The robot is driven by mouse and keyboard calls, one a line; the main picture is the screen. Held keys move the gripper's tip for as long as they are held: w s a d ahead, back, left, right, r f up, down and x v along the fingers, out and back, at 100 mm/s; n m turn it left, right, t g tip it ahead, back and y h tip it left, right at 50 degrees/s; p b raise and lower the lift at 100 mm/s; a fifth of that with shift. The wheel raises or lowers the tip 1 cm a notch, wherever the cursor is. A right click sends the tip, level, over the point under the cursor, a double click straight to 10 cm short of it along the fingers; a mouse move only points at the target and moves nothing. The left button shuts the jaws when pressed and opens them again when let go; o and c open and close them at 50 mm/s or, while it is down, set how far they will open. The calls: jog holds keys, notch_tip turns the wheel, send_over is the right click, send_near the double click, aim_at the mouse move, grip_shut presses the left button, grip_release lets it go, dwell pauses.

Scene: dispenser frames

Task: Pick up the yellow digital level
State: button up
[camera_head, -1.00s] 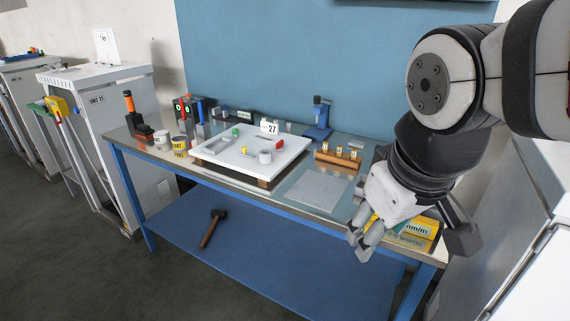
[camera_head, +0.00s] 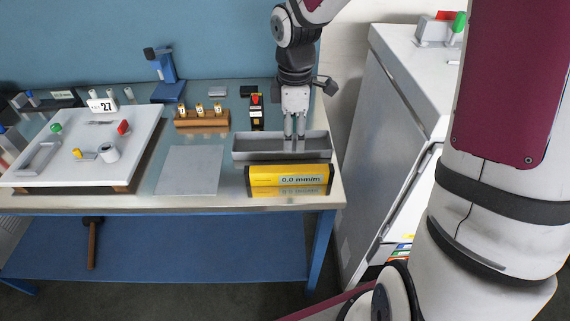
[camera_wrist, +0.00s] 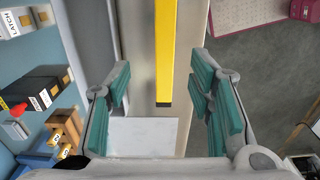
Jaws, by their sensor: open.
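The yellow digital level (camera_head: 260,181) lies along the front right edge of the workbench, its display reading 0.0 mm/m towards me. In the wrist view it is a narrow yellow bar (camera_wrist: 166,50) with a dark end, running lengthwise between my fingers but below them. My gripper (camera_head: 294,137) is open and empty, pointing down. In the head view its fingertips appear over the grey tray behind the level. In the wrist view the teal finger pads stand wide apart on either side of the bar, and neither seems to touch it.
The grey tray (camera_head: 245,146) lies just behind the level. A wooden block with small pieces (camera_head: 202,119), a grey plate (camera_head: 188,171) and a white board (camera_head: 40,170) are to the left. A blue stand (camera_head: 166,75) is at the back. A white cabinet (camera_head: 396,110) stands right of the bench.

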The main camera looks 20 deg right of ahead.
aim_at(290, 168)
notch_tip(290, 168, down, 7)
jog(key=shift+a+f+b, duration=0.1)
jog(key=shift+b, duration=0.2)
jog(key=shift+s+a+f, duration=0.15)
jog(key=shift+f, duration=1.3)
jog(key=shift+s+a+f, duration=0.15)
jog(key=shift+f, duration=1.3)
grip_shut()
